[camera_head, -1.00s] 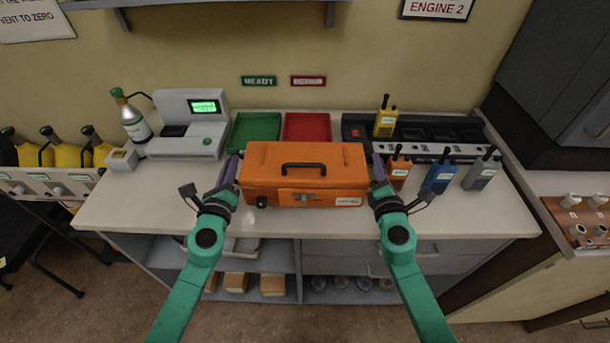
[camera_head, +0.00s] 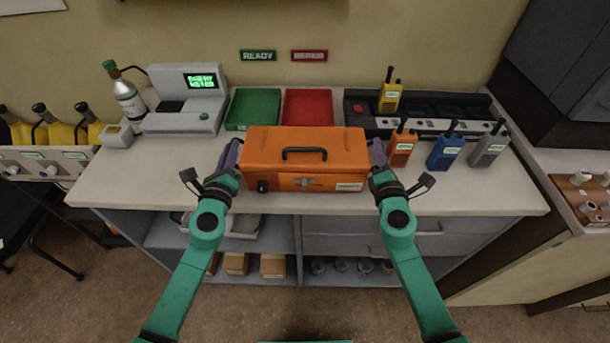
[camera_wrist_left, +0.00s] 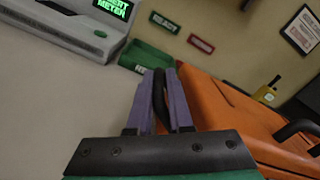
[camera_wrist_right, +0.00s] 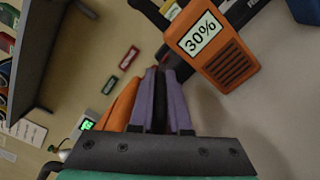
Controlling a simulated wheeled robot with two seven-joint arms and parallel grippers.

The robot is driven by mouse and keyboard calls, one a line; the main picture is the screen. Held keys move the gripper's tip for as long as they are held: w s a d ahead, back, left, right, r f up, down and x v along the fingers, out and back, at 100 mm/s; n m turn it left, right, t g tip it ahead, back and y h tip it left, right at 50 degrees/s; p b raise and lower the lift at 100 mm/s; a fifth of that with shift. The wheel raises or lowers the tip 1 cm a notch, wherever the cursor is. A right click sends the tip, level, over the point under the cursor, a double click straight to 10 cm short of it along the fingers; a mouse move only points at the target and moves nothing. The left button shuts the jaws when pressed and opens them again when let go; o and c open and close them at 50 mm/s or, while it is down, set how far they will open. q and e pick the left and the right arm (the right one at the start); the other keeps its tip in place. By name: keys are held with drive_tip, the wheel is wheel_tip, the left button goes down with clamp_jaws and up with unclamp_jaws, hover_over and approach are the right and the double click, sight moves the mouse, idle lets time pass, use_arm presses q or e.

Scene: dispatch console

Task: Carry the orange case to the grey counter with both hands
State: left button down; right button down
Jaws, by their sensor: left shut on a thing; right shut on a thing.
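The orange case (camera_head: 305,155) is over the front middle of the light grey counter (camera_head: 480,190), level, its black top handle upward and its latch facing me. I cannot tell whether its underside touches the counter. My left gripper (camera_head: 231,154) is shut on the case's left side; in the left wrist view its purple fingers (camera_wrist_left: 160,90) close around a dark side handle. My right gripper (camera_head: 379,154) is shut on the right side; in the right wrist view its fingers (camera_wrist_right: 161,95) hold a dark part beside the orange wall (camera_wrist_right: 121,105).
A green tray (camera_head: 238,108) and a red tray (camera_head: 307,92) lie behind the case. An orange radio (camera_head: 402,149), a blue radio (camera_head: 445,152) and a grey radio (camera_head: 489,148) stand close on the right. A grey meter (camera_head: 205,118) stands at back left. The counter's left front is clear.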

use_arm(q)
drive_tip(key=c, duration=1.2)
unclamp_jaws()
drive_tip(key=shift+a+f, duration=0.1)
drive_tip(key=shift+f, duration=0.35)
use_arm(e)
drive_tip(key=c, duration=1.2)
unclamp_jaws()
drive_tip(key=shift+d+f, duration=0.1)
drive_tip(key=shift+f, duration=0.3)
drive_tip(key=shift+c, duration=0.2)
use_arm(q)
drive_tip(key=o, duration=0.4)
drive_tip(key=shift+r, duration=0.15)
drive_tip(key=shift+c, duration=0.2)
use_arm(e)
drive_tip(key=o, duration=0.4)
drive_tip(key=shift+r, duration=0.1)
drive_tip(key=shift+c, duration=0.2)
drive_tip(key=shift+r, duration=0.1)
drive_tip(key=shift+s, duration=0.1)
use_arm(q)
drive_tip(key=s, duration=1.2)
drive_tip(key=shift+a, duration=0.2)
use_arm(e)
drive_tip(key=s, duration=1.2)
drive_tip(key=shift+a, duration=0.35)
